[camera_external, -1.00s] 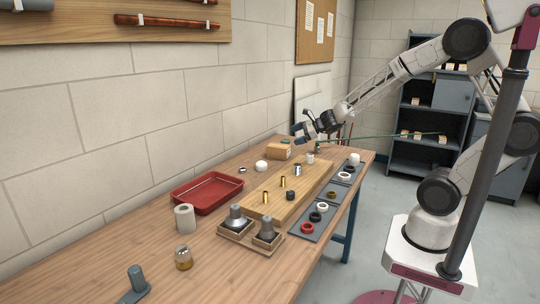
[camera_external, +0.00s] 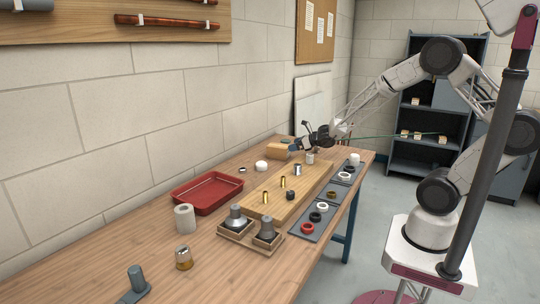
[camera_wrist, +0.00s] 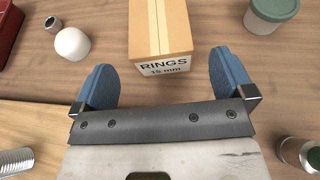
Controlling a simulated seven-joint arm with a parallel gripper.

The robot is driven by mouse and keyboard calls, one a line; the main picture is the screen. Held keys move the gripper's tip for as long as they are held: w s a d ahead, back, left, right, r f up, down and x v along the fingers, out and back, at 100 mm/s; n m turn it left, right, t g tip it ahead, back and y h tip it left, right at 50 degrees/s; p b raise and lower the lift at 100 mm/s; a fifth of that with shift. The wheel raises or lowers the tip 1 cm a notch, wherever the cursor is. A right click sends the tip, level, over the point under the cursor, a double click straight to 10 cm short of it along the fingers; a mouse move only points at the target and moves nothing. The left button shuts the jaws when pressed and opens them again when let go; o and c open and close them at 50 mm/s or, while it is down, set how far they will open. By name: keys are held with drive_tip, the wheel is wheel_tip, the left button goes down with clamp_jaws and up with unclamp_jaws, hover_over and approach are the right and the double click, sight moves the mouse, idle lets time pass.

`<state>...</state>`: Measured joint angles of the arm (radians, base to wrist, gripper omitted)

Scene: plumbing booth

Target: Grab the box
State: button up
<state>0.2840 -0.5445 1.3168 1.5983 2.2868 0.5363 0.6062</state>
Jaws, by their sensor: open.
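The cardboard box (camera_wrist: 160,27) is tan with a tape strip on top and a label reading "RINGS 15 mm". In the wrist view it lies at the top middle, with its labelled face toward my gripper. In the external view the box (camera_external: 278,151) sits on the far part of the table near the wall. My gripper (camera_wrist: 164,70) is open, with one blue finger to each side of the box's near end; nothing is held. In the external view my gripper (camera_external: 294,146) is low beside the box. I cannot tell whether the fingers touch it.
A white round object (camera_wrist: 72,43) lies left of the box and a green-lidded white container (camera_wrist: 270,15) lies right. A metal fitting (camera_wrist: 300,153) is at lower right. A red tray (camera_external: 208,192) and a wooden board (camera_external: 265,205) with fittings lie nearer the camera.

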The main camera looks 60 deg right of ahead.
sight(283, 146)
drive_tip(key=shift+x, duration=1.1)
drive_tip(key=shift+x, duration=2.6)
drive_tip(key=shift+a, duration=0.1)
drive_tip(key=shift+r, duration=0.1)
drive_tip(key=c, duration=1)
drive_tip(key=shift+r, duration=5)
